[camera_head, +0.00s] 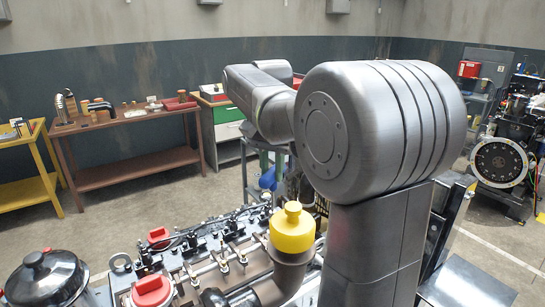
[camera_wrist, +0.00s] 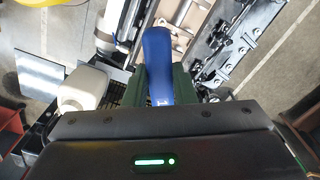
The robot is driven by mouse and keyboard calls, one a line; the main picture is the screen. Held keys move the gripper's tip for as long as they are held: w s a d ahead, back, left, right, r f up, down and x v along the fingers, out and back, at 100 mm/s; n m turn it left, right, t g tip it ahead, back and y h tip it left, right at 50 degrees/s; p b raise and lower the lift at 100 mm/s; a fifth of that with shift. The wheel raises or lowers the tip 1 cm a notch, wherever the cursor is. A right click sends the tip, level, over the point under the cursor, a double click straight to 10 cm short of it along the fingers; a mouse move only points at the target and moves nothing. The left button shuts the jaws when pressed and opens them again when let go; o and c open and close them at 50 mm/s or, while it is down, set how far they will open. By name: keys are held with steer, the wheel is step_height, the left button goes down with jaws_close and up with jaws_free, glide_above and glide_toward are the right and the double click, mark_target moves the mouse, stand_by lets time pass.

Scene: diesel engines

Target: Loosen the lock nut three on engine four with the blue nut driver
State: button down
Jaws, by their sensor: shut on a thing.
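The blue nut driver (camera_wrist: 157,58) is in my gripper (camera_wrist: 155,75); its blue handle sits between the two dark green fingers in the wrist view. A blue piece, probably its handle, also shows in the head view (camera_head: 267,178) beyond the engine. My gripper itself is mostly hidden by my arm there. The engine (camera_head: 215,262) in the foreground has an open top with rows of rockers and several small upright nuts (camera_head: 223,265). I cannot tell which nut is number three, nor read an engine number. The driver's tip is not clear.
A yellow cap (camera_head: 292,230) stands tall on the engine, with red caps (camera_head: 152,290) and a black round lid (camera_head: 48,278) nearby. A brown workbench (camera_head: 130,118) and a green cabinet (camera_head: 222,125) stand along the wall. Another engine (camera_head: 500,165) is at right.

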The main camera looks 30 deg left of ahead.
steer(key=shift+s+a+r, duration=0.3)
step_height(320, 180, down, 7)
stand_by(0.7)
steer(key=shift+s, duration=0.25)
steer(key=shift+f+b, duration=0.3)
steer(key=shift+b, duration=0.05)
stand_by(0.4)
steer(key=shift+f+b, duration=0.45)
steer(key=shift+f, duration=0.45)
stand_by(0.4)
stand_by(0.4)
